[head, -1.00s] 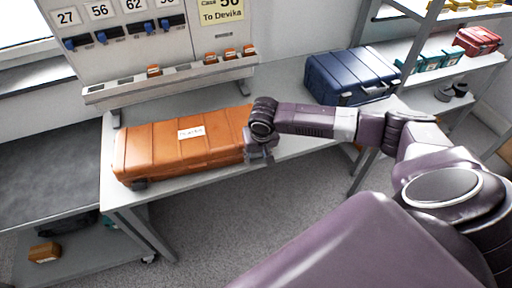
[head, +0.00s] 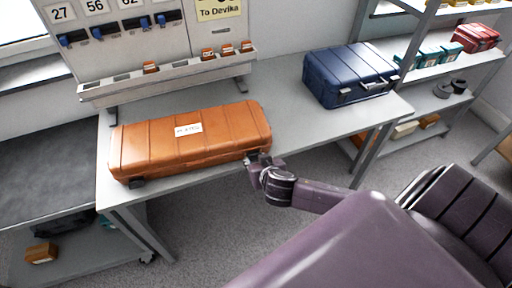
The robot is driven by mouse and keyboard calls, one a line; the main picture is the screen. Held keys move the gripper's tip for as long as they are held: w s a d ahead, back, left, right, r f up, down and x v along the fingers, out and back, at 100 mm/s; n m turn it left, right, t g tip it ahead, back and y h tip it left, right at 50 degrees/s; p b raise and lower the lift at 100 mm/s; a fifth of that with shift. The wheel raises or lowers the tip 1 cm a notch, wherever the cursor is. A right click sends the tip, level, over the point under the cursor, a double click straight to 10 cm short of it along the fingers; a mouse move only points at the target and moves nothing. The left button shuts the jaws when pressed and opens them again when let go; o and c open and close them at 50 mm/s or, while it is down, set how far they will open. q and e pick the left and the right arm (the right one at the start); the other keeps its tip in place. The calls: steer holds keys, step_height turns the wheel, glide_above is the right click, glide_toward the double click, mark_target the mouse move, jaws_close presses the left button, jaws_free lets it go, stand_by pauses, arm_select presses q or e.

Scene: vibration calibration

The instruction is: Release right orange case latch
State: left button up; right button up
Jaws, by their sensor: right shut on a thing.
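The orange case (head: 205,143) lies closed on the grey table, with a white label on its lid. Its left latch (head: 137,182) shows dark at the front left corner. My right gripper (head: 257,161) is at the case's front right corner, where the right latch sits. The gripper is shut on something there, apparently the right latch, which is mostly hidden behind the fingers. My left gripper is not in view.
The grey table (head: 290,95) has free room between the orange case and a blue case (head: 349,75). A panel with a ledge (head: 165,77) stands behind the orange case. A shelf unit with a red case (head: 477,38) is at the right.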

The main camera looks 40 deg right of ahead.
steer(key=shift+s+f+t+b, duration=0.1)
steer(key=shift+f+t+b, duration=0.1)
steer(key=shift+t+b, duration=0.1)
stand_by(0.4)
steer(key=o, duration=1.2)
steer(key=shift+c, duration=0.2)
steer(key=v, duration=1.2)
steer(key=shift+f, duration=0.2)
